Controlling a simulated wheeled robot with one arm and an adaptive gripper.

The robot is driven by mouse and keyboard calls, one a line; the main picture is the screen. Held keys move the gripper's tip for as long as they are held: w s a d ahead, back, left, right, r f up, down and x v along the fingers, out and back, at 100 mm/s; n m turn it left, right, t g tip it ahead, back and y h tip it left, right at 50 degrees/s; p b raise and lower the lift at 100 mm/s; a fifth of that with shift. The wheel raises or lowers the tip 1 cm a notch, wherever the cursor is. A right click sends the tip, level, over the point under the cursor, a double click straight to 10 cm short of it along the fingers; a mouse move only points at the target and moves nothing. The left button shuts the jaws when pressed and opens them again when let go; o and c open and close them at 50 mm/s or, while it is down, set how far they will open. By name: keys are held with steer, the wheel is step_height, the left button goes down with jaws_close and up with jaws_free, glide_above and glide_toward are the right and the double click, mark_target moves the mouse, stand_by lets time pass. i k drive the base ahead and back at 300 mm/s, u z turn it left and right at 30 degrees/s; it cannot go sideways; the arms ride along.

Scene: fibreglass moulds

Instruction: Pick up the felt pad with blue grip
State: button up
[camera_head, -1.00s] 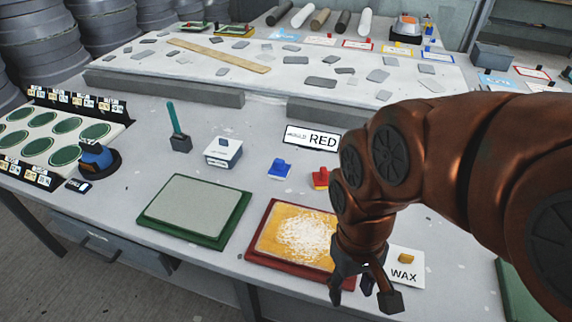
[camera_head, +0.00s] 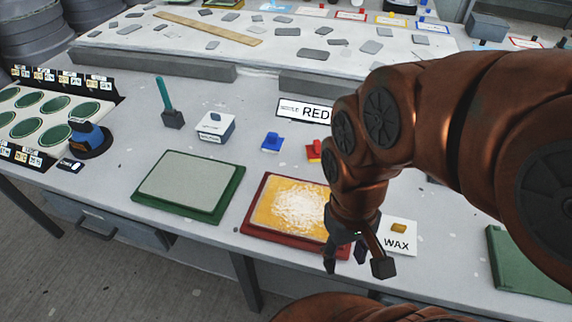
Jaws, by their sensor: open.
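The small pad with a blue grip (camera_head: 272,142) lies on the grey table, behind the gap between the green-framed and red-framed moulds. Its underside is too small to make out. My gripper (camera_head: 356,262) hangs with its fingers pointing down, open and empty. It is over the front right corner of the red-framed mould, to the right of the blue-grip pad and nearer the front edge, well apart from it.
A red-grip block (camera_head: 314,150) sits just right of the blue one, partly behind my arm. A green-framed mould (camera_head: 190,185), a red-framed mould (camera_head: 292,208), a white box (camera_head: 215,127), a RED sign (camera_head: 304,110) and a WAX card (camera_head: 398,238) stand around.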

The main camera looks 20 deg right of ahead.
mark_target(273, 144)
steer(key=u, duration=0.5)
steer(key=k, duration=0.65)
steer(key=u, duration=1.15)
steer(key=i, duration=1)
steer(key=z, duration=0.65)
steer(key=i, duration=0.4)
steer(key=z, duration=0.4)
